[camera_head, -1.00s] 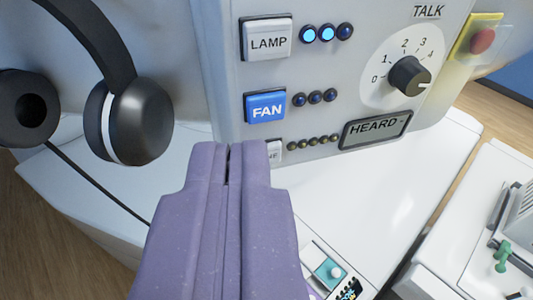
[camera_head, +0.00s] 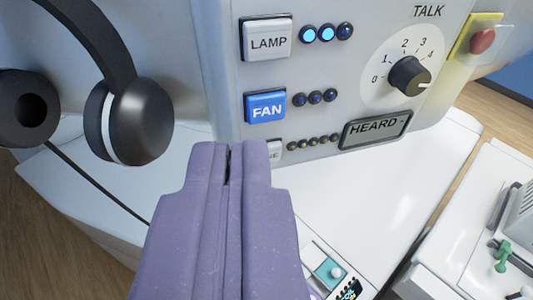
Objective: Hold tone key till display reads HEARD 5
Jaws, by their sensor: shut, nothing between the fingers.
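My gripper (camera_head: 229,150) is shut and empty, pointing at the lower part of the grey control panel (camera_head: 350,75). I cannot tell whether the tips touch the key. The display (camera_head: 375,129) to the right reads "HEARD -".
Above are a white LAMP key (camera_head: 267,41) with two lit blue lamps and a blue FAN key (camera_head: 265,107). A TALK dial (camera_head: 408,77) and a red button (camera_head: 482,41) are at right. Black headphones (camera_head: 128,120) hang at left, their cable running down across the white surface.

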